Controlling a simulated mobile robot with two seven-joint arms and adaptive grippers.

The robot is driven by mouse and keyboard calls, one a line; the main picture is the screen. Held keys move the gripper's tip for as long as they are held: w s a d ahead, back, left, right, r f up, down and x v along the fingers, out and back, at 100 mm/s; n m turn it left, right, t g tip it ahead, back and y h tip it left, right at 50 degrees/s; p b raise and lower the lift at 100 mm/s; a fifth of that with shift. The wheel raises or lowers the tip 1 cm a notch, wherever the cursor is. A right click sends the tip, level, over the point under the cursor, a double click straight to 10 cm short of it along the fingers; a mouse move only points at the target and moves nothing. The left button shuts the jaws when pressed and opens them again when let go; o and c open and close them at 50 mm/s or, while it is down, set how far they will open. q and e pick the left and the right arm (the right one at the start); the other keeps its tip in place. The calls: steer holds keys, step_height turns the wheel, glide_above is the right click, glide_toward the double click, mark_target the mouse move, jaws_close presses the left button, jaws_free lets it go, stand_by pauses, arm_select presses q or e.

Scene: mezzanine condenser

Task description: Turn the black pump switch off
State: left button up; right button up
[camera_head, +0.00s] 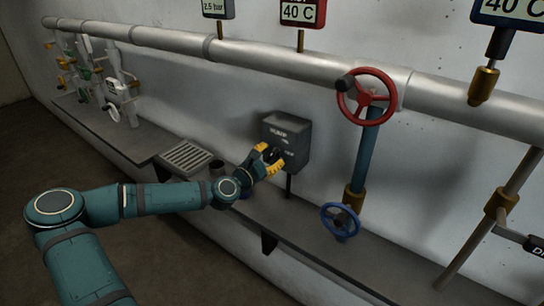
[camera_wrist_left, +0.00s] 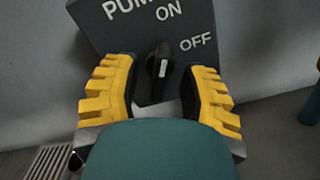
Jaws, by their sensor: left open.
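The grey pump box (camera_head: 289,136) hangs on the wall above the shelf, right of the middle in the head view. In the left wrist view, its face (camera_wrist_left: 200,18) reads "PUMP", "ON" and "OFF". The black pump switch (camera_wrist_left: 159,70) is a rotary knob with a white mark and points nearly straight up, toward "ON". My left gripper (camera_head: 268,160) is at the front of the box. In the left wrist view its yellow fingers (camera_wrist_left: 160,92) are open on either side of the knob, with gaps to it. My right gripper is not in view.
A red handwheel (camera_head: 367,96) and a blue handwheel (camera_head: 340,219) are right of the box. A grey shelf (camera_head: 300,234) runs below, with a drain grate (camera_head: 185,157) left of the box. A large pipe (camera_head: 260,56) runs above.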

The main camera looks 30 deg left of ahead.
arm_select(q)
steer(key=shift+w, duration=0.5)
jaws_close()
steer(key=shift+m, duration=0.4)
steer(key=m, duration=0.5)
steer(key=shift+m+b, duration=0.3)
steer(key=shift+m, duration=0.1)
steer(key=m, duration=0.5)
steer(key=shift+r+b, duration=0.1)
steer(key=shift+b, duration=0.2)
steer(key=shift+m, duration=0.4)
